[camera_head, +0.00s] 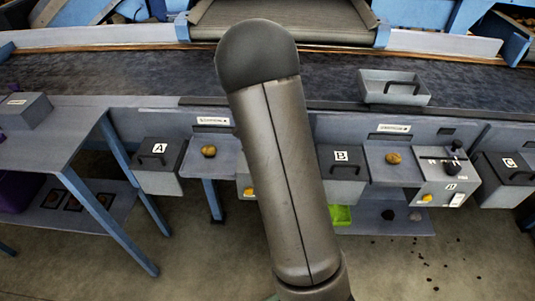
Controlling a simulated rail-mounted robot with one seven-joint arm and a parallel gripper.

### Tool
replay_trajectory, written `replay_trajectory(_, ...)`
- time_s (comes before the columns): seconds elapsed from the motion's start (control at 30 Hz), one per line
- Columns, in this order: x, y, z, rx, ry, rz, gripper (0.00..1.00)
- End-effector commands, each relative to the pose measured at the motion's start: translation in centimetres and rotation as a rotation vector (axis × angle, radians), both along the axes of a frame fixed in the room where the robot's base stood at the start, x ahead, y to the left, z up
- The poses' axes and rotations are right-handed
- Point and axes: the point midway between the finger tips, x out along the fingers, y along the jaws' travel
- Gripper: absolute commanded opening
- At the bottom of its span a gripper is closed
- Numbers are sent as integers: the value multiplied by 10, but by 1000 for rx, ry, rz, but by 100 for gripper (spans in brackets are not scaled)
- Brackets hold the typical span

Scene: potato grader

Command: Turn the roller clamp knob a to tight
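I cannot pick out roller clamp knob a for certain. A bin labelled A (157,165) with a dark lid and handle hangs on the machine's front at left. A grey control panel (432,184) at right carries small black knobs (455,148) and a white switch (457,200); their settings are too small to read. My own thick grey arm link fills the middle of the view and hides part of the machine front. My gripper is out of view, so its place relative to any knob does not show.
Bins labelled B (340,172) and C (510,170) line the front. Potatoes lie on small shelves (389,170). A blue-legged table (50,135) stands left. The floor in front is mostly clear, with dark crumbs at right.

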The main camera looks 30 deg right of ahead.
Motion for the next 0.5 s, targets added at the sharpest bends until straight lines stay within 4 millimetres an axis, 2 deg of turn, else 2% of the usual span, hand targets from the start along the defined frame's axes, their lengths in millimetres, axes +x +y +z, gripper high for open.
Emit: replay_trajectory(0.5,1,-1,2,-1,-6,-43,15)
